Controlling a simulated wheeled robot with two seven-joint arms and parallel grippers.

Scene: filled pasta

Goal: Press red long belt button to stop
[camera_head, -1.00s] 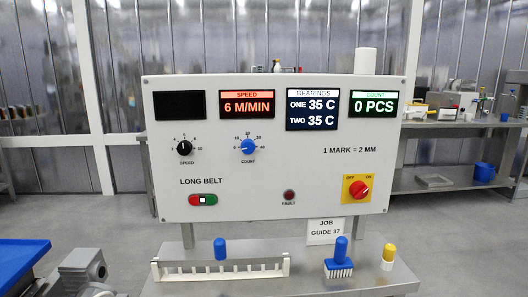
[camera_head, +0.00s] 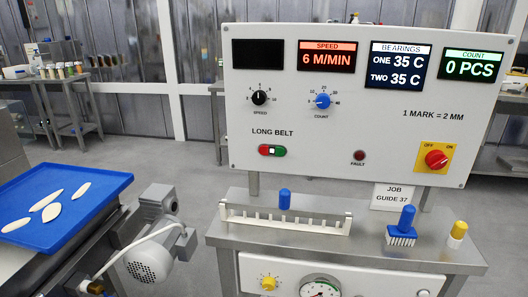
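A white control panel (camera_head: 340,180) stands upright behind a steel stand. Under its "LONG BELT" label is an oblong button plate with a red button (camera_head: 264,150) on the left, a small white square in the middle and a green button (camera_head: 280,152) on the right. The speed display (camera_head: 327,57) reads 6 M/MIN, the count display (camera_head: 473,66) 0 PCS, and the bearings display (camera_head: 400,66) 35 C for one and two. Neither of my grippers is in view.
A blue surface (camera_head: 88,182) with several flat pale pieces lies at the left, beside a grey motor (camera_head: 150,255). The steel shelf (camera_head: 350,245) below the panel holds a white toothed rack (camera_head: 300,221), a blue-handled brush (camera_head: 404,227) and a yellow-capped item (camera_head: 457,234).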

